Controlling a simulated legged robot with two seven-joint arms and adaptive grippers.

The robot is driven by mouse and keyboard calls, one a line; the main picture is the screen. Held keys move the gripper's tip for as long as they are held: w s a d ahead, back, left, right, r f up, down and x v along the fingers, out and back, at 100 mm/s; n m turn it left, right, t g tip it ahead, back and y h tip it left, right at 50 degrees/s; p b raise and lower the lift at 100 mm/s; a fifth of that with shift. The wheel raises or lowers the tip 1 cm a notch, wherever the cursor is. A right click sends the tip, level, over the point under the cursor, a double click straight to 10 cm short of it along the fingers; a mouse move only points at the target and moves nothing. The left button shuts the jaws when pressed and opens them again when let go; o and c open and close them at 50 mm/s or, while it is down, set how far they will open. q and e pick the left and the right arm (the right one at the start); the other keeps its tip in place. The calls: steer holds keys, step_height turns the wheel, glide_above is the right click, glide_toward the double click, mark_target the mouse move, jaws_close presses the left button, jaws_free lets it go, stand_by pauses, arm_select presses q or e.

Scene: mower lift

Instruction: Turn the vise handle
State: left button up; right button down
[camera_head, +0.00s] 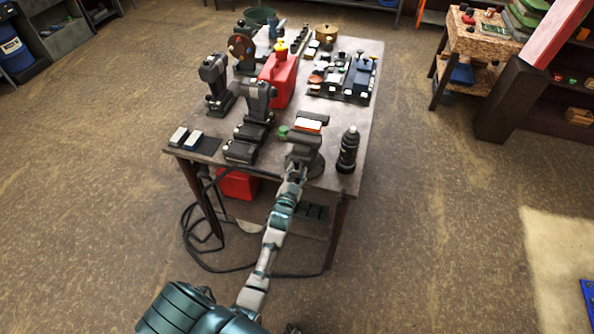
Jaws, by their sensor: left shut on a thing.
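The grey vise (305,150) stands on the near right part of the workbench (217,135), close to its front edge. My left gripper (294,173) is at the near side of the vise, where the handle would be. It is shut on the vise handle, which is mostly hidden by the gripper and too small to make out. My left arm reaches up to it from the bottom of the picture. My right gripper is not in view.
A black bottle (348,150) stands just right of the vise. Black power tools (257,100) and a red canister (279,78) stand to the left and behind. A cable (190,236) lies on the floor by the bench legs. The floor around is open.

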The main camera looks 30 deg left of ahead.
arm_select(q)
steer(key=shift+s+f, duration=0.1)
steer(key=shift+f, duration=0.4)
steer(key=o, duration=1)
steer(key=shift+c, duration=0.2)
steer(key=shift+o, duration=1)
steer(key=shift+r, duration=0.25)
steer(key=v, duration=1.2)
steer(key=shift+d, duration=0.1)
